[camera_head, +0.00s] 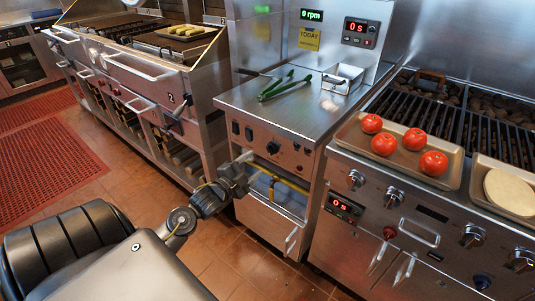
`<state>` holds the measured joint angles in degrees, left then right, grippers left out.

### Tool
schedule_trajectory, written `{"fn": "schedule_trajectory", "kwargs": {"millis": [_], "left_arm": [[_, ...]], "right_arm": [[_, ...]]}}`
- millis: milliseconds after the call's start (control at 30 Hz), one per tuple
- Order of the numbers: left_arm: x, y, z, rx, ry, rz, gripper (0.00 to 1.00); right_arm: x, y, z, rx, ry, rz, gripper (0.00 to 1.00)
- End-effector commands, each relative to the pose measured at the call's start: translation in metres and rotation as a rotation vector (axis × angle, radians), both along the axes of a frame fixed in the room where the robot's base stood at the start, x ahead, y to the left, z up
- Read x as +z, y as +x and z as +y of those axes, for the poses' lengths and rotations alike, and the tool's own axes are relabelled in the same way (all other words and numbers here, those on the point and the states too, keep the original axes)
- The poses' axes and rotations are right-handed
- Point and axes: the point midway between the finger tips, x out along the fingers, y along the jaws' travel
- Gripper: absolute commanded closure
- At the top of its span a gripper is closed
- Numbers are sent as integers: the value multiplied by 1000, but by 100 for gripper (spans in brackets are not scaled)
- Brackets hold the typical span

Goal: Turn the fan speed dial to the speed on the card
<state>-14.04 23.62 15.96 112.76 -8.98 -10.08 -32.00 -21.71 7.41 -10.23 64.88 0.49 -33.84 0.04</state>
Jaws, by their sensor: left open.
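A yellow card (309,39) is fixed to the steel back panel; its top line reads "TODAY" and the smaller line below is too small to read. A green display (311,15) above it shows "0 rpm". A dark round dial (272,147) sits on the front panel of the middle cabinet (285,168); its pointer setting is too small to read. My left gripper (246,165) is open and empty just left of and below this dial, apart from it as far as I can tell. My right gripper is out of view.
Small dark switches (242,131) sit left of the dial. A yellow bar (284,180) runs across below the panel. Green tongs (283,85) and a steel pan (342,78) lie on the cabinet top. The grill with a tray of tomatoes (457,165) stands at right.

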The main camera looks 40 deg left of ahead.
Motion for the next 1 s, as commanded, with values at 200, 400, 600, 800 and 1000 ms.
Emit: {"fn": "schedule_trajectory", "kwargs": {"millis": [200, 400, 600, 800, 1000], "left_arm": [[1, 43, 1, 2, -2, -1, 43], [0, 73, 2, 1, -2, 0, 43], [0, 86, 1, -1, -2, 1, 43], [-1, 87, 1, 0, -1, 1, 43], [-1, 86, 2, 0, -1, 1, 58]], "right_arm": [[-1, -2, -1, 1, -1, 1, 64], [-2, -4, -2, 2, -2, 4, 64], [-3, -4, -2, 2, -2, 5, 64], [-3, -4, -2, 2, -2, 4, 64], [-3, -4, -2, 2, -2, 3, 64]]}}
